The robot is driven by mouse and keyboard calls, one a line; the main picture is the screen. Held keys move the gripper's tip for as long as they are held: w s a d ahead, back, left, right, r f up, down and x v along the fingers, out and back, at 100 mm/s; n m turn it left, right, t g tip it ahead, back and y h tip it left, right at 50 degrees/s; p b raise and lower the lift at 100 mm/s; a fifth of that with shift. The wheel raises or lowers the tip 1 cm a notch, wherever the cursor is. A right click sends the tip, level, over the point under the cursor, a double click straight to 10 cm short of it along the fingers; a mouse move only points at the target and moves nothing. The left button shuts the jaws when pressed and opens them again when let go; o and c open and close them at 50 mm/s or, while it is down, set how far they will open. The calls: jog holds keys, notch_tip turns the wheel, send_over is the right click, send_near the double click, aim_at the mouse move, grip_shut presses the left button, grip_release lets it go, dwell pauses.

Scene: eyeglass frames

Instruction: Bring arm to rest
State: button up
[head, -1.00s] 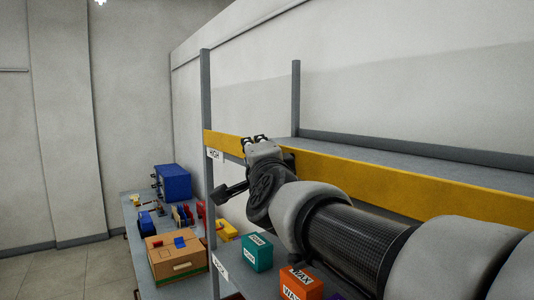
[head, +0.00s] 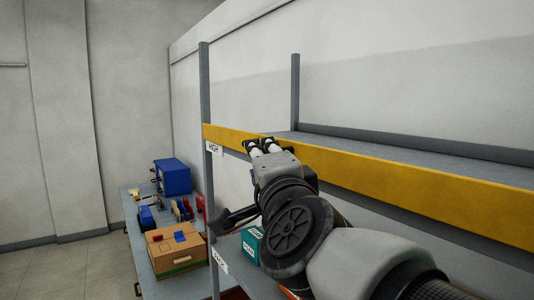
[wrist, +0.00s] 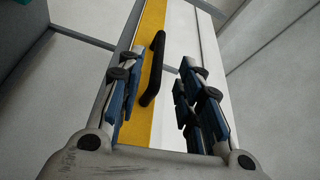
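My gripper (head: 262,145) is in front of the shelf's yellow beam (head: 410,187) in the head view, its fingers pointing up and away. In the wrist view my gripper (wrist: 160,75) has its two blue-padded fingers apart, with a wide gap. A black curved bar (wrist: 154,68) shows between the fingers, in front of the yellow strip. It does not span the gap, and I cannot tell what it belongs to. My arm reaches in from the lower right of the head view. No eyeglass frames can be made out.
A teal box (head: 252,246) stands on the lower shelf, partly hidden by my arm. A grey shelf post (head: 206,100) rises left of my gripper. The table at left holds a cardboard box (head: 176,260), a blue box (head: 173,178) and small coloured items. Floor at far left is clear.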

jog(key=shift+v, duration=1)
jog(key=s+d+f+n+g+y+b, duration=0.1)
jog(key=s+f+n+g+b, duration=0.15)
jog(key=f, duration=0.45)
jog(key=s+f+n+g+b, duration=0.1)
jog(key=s+f+n+g, duration=0.1)
jog(key=f+n, duration=0.3)
jog(key=s+d+f+n+g+h+b, duration=0.1)
jog(key=s+d+f+n+g, duration=0.1)
jog(key=s+f, duration=0.4)
jog(key=s+d+f+n+g+h+b, duration=0.1)
jog(key=s+d+f+g, duration=0.3)
jog(key=f, duration=0.9)
jog(key=s+d+f+n+g+h+b, duration=0.2)
jog(key=s+d+f+n+g+h, duration=0.1)
jog(key=s+d+f, duration=0.5)
notch_tip(320, 180, down, 2)
jog(key=shift+s, duration=0.45)
